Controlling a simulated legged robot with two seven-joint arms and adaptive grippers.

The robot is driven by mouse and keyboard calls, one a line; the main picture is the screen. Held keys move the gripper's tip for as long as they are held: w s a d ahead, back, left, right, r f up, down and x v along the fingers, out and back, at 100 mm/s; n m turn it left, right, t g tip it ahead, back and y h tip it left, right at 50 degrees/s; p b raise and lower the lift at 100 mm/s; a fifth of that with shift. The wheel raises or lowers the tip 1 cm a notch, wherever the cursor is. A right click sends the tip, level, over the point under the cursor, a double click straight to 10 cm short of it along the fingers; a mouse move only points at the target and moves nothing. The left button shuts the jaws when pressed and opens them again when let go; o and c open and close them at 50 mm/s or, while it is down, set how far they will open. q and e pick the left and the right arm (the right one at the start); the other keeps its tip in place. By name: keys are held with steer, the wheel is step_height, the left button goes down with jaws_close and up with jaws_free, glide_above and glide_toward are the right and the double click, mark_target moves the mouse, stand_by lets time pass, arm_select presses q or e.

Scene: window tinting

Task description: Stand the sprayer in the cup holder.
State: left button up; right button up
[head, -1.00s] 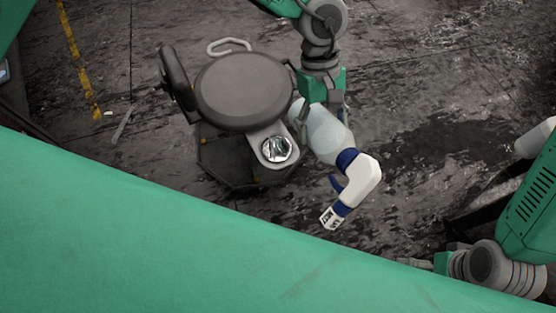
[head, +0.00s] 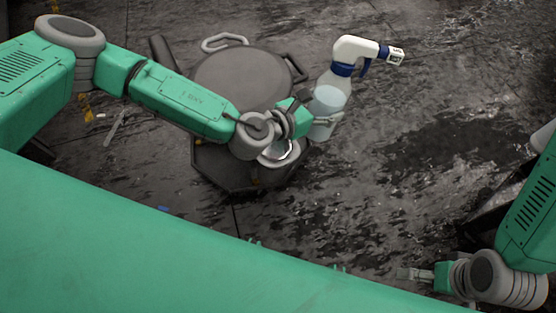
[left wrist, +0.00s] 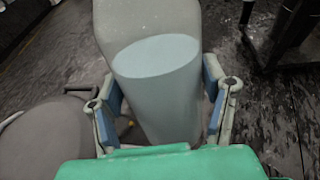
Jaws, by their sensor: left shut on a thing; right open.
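The sprayer (head: 331,91) is a translucent bottle of pale liquid with a white and blue trigger head. It stands nearly upright, leaning a little to the right, with the nozzle pointing right. My left gripper (head: 325,121) is shut on its lower body; in the left wrist view the bottle (left wrist: 160,80) sits between both fingers. The cup holder (head: 290,152) is a ring on the front of the round stool, left of and below the bottle, and partly hidden by my left wrist. The bottle is apart from it. My right gripper (head: 412,274) is open and empty at the lower right.
The round grey stool (head: 240,75) has a looped handle at the back and a dark base (head: 215,168). My left arm crosses over its front. The dark, stained floor to the right of the stool is clear.

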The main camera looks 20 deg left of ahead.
arm_select(q)
steer(key=s+a+f+n+t+y+b, duration=0.25)
steer(key=a+f+n+t+y, duration=0.35)
steer(key=a+f+y, duration=0.45)
steer(key=shift+n+g+h, duration=0.3)
steer(key=shift+n+h, duration=0.35)
steer(key=shift+n, duration=0.05)
steer(key=f+b, duration=0.2)
steer(key=f, duration=0.1)
steer(key=a+f+b, duration=0.1)
steer(key=f, duration=0.3)
steer(key=f+b, duration=0.2)
steer(key=f, duration=0.1)
steer(key=shift+w+a+f+b, duration=0.2)
steer(key=shift+w+f+b, duration=0.05)
steer(key=shift+f+b, duration=0.15)
steer(key=shift+d+r, duration=0.1)
steer(key=shift+d, duration=0.05)
steer(key=o, duration=1.6)
steer(key=shift+a, duration=0.25)
arm_select(e)
step_height(320, 180, down, 8)
steer(key=a, duration=0.1)
steer(key=shift+f, duration=0.2)
arm_select(q)
steer(key=shift+a, duration=0.1)
arm_select(e)
steer(key=shift+a, duration=0.1)
